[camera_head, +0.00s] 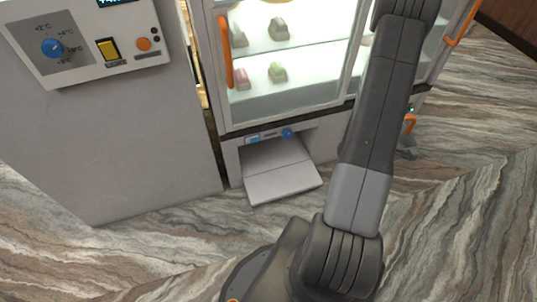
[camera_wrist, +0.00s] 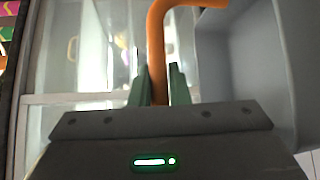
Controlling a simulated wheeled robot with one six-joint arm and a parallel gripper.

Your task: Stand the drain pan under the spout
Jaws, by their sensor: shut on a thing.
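In the wrist view my gripper (camera_wrist: 159,82) is shut on an upright orange handle (camera_wrist: 156,40), with a green finger on each side. The handle bends right at the top towards a grey, box-like pan (camera_wrist: 238,75), which looks like the drain pan. In the head view my gripper (camera_head: 411,112) is small and partly hidden at the right of the display case, with the orange handle (camera_head: 409,125) and a grey part of the pan (camera_head: 408,152) low beside it. I cannot make out the spout. A blue knob (camera_head: 287,133) sits above the low opening under the case.
The glass display case (camera_head: 285,118) has a low opening with a grey flap (camera_head: 283,184) folded down in front. A grey control cabinet (camera_head: 110,150) stands left of it. Orange door handles (camera_head: 226,50) stick out from the case. The marbled floor (camera_head: 460,200) is clear at the right.

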